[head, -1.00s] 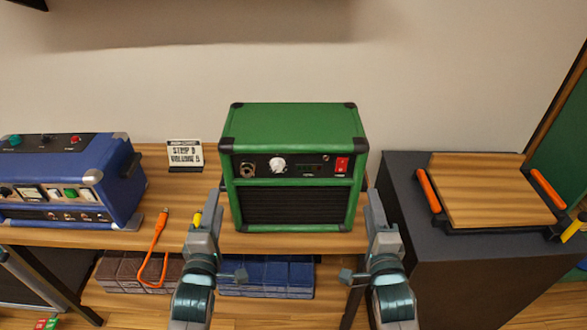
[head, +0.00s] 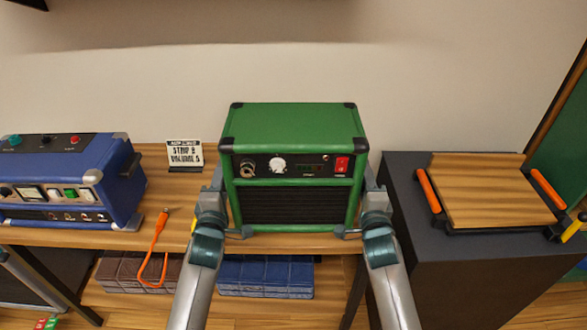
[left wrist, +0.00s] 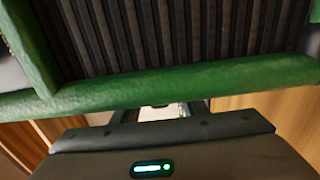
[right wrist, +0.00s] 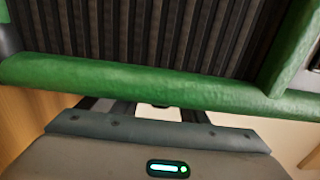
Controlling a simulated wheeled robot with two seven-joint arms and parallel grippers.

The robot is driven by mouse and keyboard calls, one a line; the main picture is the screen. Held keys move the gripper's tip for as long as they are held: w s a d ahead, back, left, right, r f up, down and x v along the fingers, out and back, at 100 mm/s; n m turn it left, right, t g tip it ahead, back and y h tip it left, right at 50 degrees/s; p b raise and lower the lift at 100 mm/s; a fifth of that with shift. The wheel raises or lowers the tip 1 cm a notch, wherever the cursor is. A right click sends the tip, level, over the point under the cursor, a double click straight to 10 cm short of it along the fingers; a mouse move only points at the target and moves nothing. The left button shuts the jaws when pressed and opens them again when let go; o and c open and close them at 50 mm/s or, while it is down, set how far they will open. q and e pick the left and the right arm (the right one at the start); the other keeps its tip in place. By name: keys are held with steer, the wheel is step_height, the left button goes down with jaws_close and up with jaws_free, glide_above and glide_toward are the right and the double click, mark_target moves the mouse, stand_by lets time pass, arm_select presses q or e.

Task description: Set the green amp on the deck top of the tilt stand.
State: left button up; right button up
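The green amp (head: 293,205) stands upright on the wooden bench, its knobs and dark grille facing me. The tilt stand's wooden deck top (head: 490,190) lies to its right, bare, with orange handles at its sides. My left gripper (head: 217,203) is at the amp's lower left front, and my right gripper (head: 369,203) is at its lower right front. In the left wrist view and right wrist view, the amp's bottom rail (left wrist: 160,92) (right wrist: 150,88) crosses above the fingers and hides their tips. The visible finger parts stand apart in both. I cannot tell whether they touch the amp.
A dark cabinet (head: 400,200) carries the tilt stand. Boxes (head: 265,277) sit on the shelf below.

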arm_select(q)
jaws_close()
arm_select(e)
jaws_close()
stand_by(1.1)
arm_select(q)
steer(key=shift+r, duration=0.3)
arm_select(e)
steer(key=shift+r, duration=0.3)
